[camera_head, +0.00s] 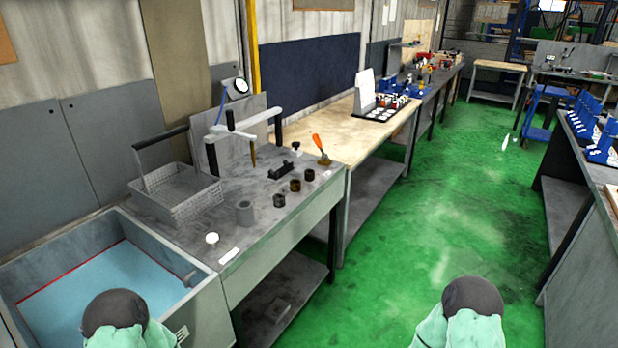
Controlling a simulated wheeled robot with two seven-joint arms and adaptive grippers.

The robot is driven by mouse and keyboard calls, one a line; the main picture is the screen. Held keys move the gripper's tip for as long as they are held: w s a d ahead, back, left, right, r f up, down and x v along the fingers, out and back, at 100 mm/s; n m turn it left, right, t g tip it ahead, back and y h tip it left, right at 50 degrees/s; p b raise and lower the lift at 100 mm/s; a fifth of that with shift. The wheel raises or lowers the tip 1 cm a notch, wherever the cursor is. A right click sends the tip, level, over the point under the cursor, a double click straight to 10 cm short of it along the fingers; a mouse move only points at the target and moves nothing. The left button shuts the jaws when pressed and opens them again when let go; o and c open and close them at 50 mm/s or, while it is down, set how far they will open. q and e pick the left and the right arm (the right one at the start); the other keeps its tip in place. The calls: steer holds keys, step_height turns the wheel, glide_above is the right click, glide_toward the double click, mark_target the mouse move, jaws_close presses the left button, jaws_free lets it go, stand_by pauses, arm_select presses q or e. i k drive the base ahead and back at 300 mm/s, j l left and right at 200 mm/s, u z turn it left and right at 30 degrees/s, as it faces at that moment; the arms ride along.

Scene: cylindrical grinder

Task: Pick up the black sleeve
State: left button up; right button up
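Several short sleeves stand in a row on the grey workbench (262,232). The one that looks black (279,201) stands upright, just right of a larger grey sleeve (245,213). Nothing holds the black sleeve. Neither of my grippers is in view; only parts of my two arms show at the bottom edge, well short of the sleeves.
A wire basket (180,190) with a raised handle and a blue-lined basin (90,285) lie left of the sleeves. A black block (284,169) and an orange-handled tool (320,148) are behind them. The green floor (430,220) to the right is open.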

mark_target(310, 175)
steer(key=i+l+u, duration=0.25)
steer(key=i+l, duration=0.15)
steer(key=i+l+u, duration=0.5)
steer(key=i+l, duration=0.15)
steer(key=l, duration=0.4)
